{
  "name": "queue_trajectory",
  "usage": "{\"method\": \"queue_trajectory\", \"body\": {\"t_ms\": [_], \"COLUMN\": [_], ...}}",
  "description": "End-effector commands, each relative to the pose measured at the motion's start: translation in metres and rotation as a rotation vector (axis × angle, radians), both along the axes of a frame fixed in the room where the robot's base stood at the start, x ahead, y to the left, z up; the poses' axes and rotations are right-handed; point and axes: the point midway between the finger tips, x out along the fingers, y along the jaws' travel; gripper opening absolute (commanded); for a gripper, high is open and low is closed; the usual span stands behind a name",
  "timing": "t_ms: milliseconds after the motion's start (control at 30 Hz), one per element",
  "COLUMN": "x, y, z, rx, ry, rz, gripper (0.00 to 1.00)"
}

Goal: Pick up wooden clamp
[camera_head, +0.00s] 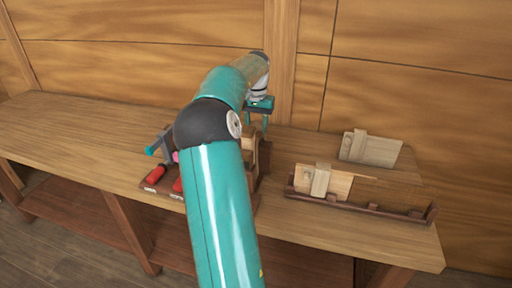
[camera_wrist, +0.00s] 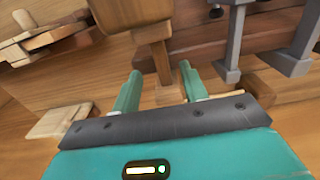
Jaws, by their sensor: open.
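A wooden piece that looks like the wooden clamp (camera_wrist: 150,28) is at the top centre of the wrist view, with a thick block, a thinner stem below it and a small wooden foot (camera_wrist: 170,95). In the head view, brown wood (camera_head: 264,157) that may be the clamp shows below my gripper, partly hidden by my arm. My gripper (camera_head: 257,127) is open and empty above the bench, pointing down. In the wrist view, its two teal fingers (camera_wrist: 160,74) appear on either side of the clamp's stem; contact cannot be told.
Grey metal clamps (camera_wrist: 235,45) stand at the wooden rail, right of the fingers. Red-handled tools (camera_head: 155,174) lie left of my arm. Boards with blocks stand at right, one in a long dark rack (camera_head: 375,208). The bench's left part (camera_head: 80,135) is clear; a wall rises behind.

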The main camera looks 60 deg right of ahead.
Motion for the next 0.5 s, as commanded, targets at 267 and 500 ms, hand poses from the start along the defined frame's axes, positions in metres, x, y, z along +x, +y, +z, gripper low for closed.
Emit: {"method": "queue_trajectory", "body": {"t_ms": [267, 500], "x": [0.001, 0.001], "y": [0.0, 0.0], "z": [-0.04, -0.044], "rx": [0.002, 0.0], "ry": [0.001, 0.0], "rz": [0.0, 0.001], "gripper": [0.44, 0.44]}}
